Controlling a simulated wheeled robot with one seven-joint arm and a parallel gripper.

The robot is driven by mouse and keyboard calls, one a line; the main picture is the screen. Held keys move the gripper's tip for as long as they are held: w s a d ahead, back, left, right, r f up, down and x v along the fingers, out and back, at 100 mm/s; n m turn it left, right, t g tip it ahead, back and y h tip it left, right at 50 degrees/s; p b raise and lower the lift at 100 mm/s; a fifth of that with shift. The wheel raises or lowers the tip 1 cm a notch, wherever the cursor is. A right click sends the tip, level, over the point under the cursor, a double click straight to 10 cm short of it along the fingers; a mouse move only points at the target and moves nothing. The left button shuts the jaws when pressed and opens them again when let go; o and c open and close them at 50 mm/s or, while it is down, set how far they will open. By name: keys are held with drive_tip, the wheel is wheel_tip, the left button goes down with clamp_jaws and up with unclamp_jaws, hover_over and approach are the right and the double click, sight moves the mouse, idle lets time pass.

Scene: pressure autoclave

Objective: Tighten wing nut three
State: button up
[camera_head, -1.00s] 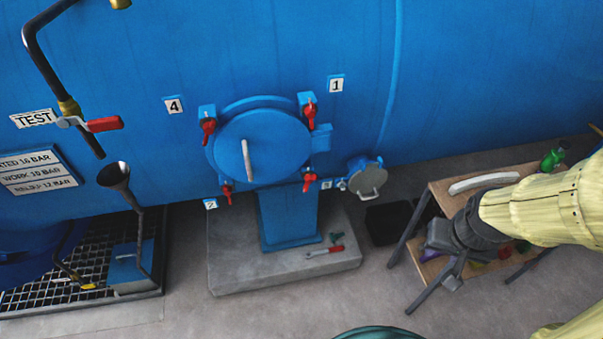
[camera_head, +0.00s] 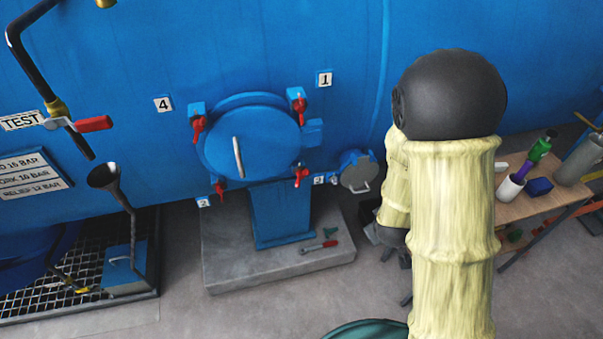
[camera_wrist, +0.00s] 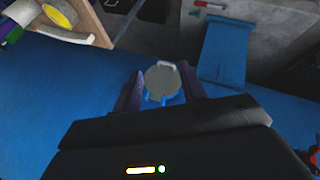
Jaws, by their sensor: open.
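The round blue door (camera_head: 262,150) has red wing nuts around its rim, with number plates beside them. Wing nut three (camera_head: 301,177) is the red one at the door's lower right, beside its white number plate (camera_head: 319,180). My gripper (camera_head: 397,277) hangs below the arm, right of the door and apart from that nut; the arm partly hides it. In the wrist view my gripper (camera_wrist: 162,88) is open and empty, with the small round grey cap (camera_wrist: 162,80) seen between its fingers. A red part at that view's right edge is too cut off to identify.
The small grey-capped port (camera_head: 355,172) sticks out between the door and my arm. A blue pedestal (camera_head: 280,215) stands on a concrete plinth (camera_head: 230,277) below the door. A wooden table (camera_head: 525,208) with bottles and a cup stands right of my arm.

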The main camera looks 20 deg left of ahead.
sight(302, 175)
drive_tip(key=w+a+f+n+t, duration=0.2)
drive_tip(key=a+f+n+t, duration=0.15)
drive_tip(key=n, duration=0.35)
drive_tip(key=s+a+r+n+t+y, duration=0.1)
drive_tip(key=a+n+y, duration=0.4)
drive_tip(key=n, duration=0.5)
drive_tip(key=s+a+n+t+y, duration=0.3)
drive_tip(key=s+a+n+y, duration=0.2)
drive_tip(key=a+n, duration=0.3)
drive_tip(key=shift+r+n+t, duration=0.35)
drive_tip(key=shift+r+n, duration=0.05)
drive_tip(key=shift+n, duration=0.6)
drive_tip(key=p+x, duration=0.4)
drive_tip(key=x, duration=1.3)
drive_tip(key=shift+w+d, duration=0.1)
drive_tip(key=shift+w, duration=0.1)
drive_tip(key=shift+c, duration=0.2)
clamp_jaws()
